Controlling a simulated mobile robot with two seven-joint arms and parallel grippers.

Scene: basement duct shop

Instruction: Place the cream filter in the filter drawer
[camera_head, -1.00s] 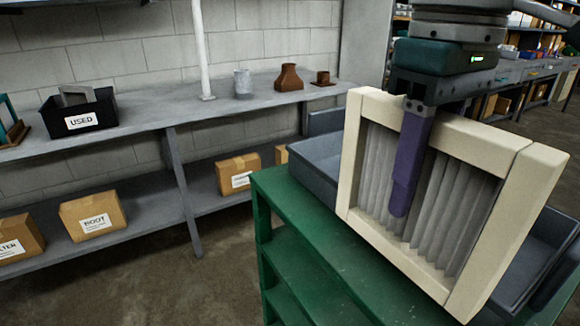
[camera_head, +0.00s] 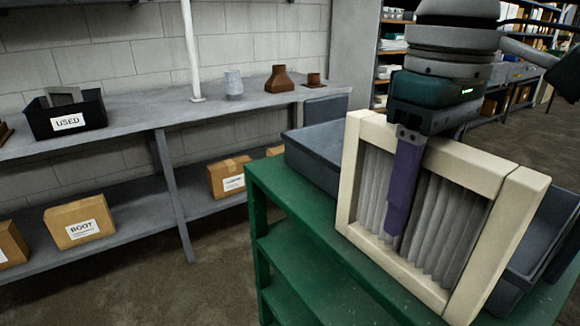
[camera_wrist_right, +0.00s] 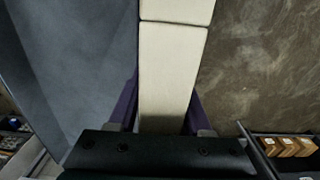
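The cream filter (camera_head: 445,160), a thick cream frame around grey pleats, stands upright at the right of the head view, in front of the grey tray (camera_head: 316,155) on the green cart. My right gripper (camera_head: 402,187) is shut on its upper frame bar, with one purple finger down the near face. In the right wrist view the filter's cream edge (camera_wrist_right: 172,75) lies between both purple fingers. I cannot tell whether the filter's bottom touches the cart. I cannot identify the filter drawer in these views. My left gripper is not in view.
The green cart (camera_head: 300,240) is under and beside the filter. A grey shelf (camera_head: 130,131) along the wall bears a black bin marked USED (camera_head: 66,122) and brown fittings (camera_head: 279,80); cartons (camera_head: 80,222) sit below. Bare floor (camera_head: 150,295) lies left of the cart.

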